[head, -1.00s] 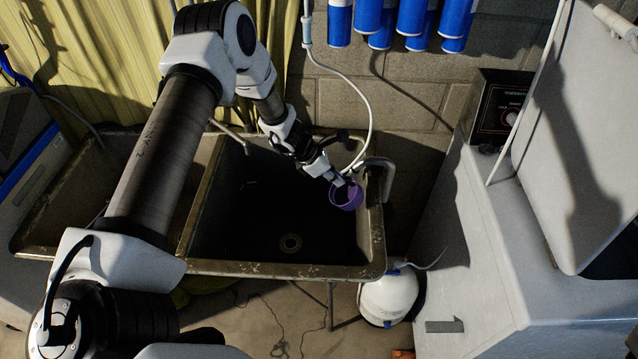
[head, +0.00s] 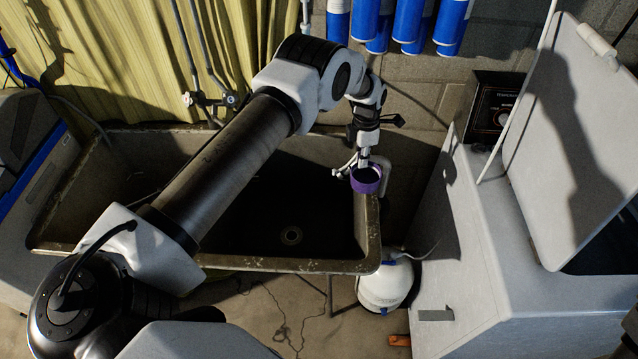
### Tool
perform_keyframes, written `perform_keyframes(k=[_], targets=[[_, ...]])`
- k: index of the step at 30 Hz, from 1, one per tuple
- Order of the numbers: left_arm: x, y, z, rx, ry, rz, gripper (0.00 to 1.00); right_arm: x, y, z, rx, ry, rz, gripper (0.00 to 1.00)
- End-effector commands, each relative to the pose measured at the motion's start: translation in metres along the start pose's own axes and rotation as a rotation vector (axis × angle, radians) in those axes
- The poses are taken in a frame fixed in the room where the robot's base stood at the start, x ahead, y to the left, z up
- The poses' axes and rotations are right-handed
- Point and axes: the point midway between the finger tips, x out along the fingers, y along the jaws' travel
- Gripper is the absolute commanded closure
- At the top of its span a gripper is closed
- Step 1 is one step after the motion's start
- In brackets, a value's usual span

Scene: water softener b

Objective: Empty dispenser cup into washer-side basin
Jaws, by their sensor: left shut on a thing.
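My left gripper (head: 362,168) is shut on a small purple cup (head: 366,181) near the right rim of the sink. The cup is upright or nearly so, with its dark opening facing up; its contents cannot be made out. The cup appears over or just beside this basin's right rim. My left arm crosses the sink and hides much of its left part. My right gripper is not in view.
A white washer (head: 470,260) with a raised lid (head: 580,140) stands to the right. A white round tank (head: 386,286) is on the floor below the sink's right corner. Blue cylinders (head: 408,22) hang on the wall. Taps (head: 228,100) stand behind the sink.

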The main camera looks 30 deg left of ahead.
Motion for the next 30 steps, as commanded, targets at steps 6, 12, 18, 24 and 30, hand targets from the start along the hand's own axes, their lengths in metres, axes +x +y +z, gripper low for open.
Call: perform_keyframes(k=[6,12,18,24,30], targets=[[-0.002,0.000,0.000,0.000,-0.002,0.000,1.00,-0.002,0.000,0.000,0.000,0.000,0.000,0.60],[-0.004,0.000,0.000,0.000,-0.003,0.000,1.00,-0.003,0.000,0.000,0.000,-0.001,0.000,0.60],[-0.030,-0.001,0.001,0.000,-0.005,0.001,1.00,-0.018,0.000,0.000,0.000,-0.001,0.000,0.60],[-0.053,-0.003,0.000,0.000,-0.004,0.001,1.00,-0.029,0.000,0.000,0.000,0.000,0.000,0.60],[-0.052,-0.003,0.000,0.000,-0.004,0.000,1.00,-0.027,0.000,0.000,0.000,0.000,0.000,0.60]])
